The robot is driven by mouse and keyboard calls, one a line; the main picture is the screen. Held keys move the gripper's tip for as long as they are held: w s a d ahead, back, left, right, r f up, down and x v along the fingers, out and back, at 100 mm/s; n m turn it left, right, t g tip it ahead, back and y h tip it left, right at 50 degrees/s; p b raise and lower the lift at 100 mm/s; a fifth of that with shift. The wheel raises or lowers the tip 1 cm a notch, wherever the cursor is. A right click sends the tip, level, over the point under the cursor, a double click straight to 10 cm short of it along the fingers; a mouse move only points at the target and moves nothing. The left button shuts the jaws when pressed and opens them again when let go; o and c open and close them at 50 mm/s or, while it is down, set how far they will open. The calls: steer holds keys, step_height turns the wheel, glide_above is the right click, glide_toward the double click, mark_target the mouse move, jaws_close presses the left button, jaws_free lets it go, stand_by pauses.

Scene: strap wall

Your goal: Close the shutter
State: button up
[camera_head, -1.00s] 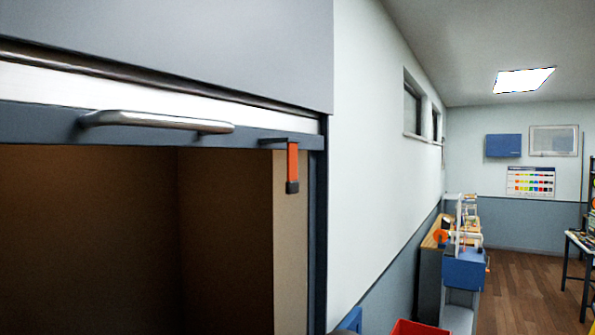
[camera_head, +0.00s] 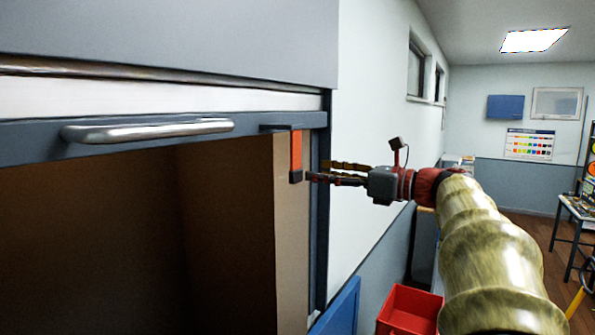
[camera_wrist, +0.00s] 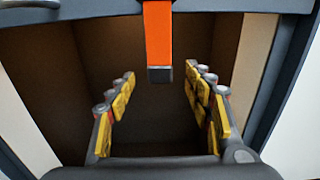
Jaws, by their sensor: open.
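The shutter is rolled up, with its white slat band (camera_head: 150,98) and dark bottom rail (camera_head: 30,142) above the dark opening. A silver bar handle (camera_head: 150,131) is fixed to the rail. An orange strap (camera_head: 296,152) with a dark end hangs from a bracket near the rail's right end. My gripper (camera_head: 312,174) is open, with its fingers pointing left near the strap's lower end. In the wrist view the strap (camera_wrist: 158,35) hangs at the top centre, and its dark end lies between the lines of the two spread fingers (camera_wrist: 157,95). I cannot tell the exact gap in depth.
A dark frame post (camera_head: 320,230) borders the opening on the right, close to my fingers. A blue panel (camera_head: 338,308) and a red bin (camera_head: 408,310) are low on the right. A wall cabinet (camera_head: 505,107) and a table (camera_head: 570,215) are far off.

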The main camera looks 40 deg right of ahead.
mark_target(299, 170)
steer(key=p+x, duration=0.1)
steer(key=x, duration=0.7)
steer(key=shift+a, duration=0.1)
steer(key=shift+s, duration=0.1)
steer(key=c, duration=0.4)
jaws_close()
stand_by(0.4)
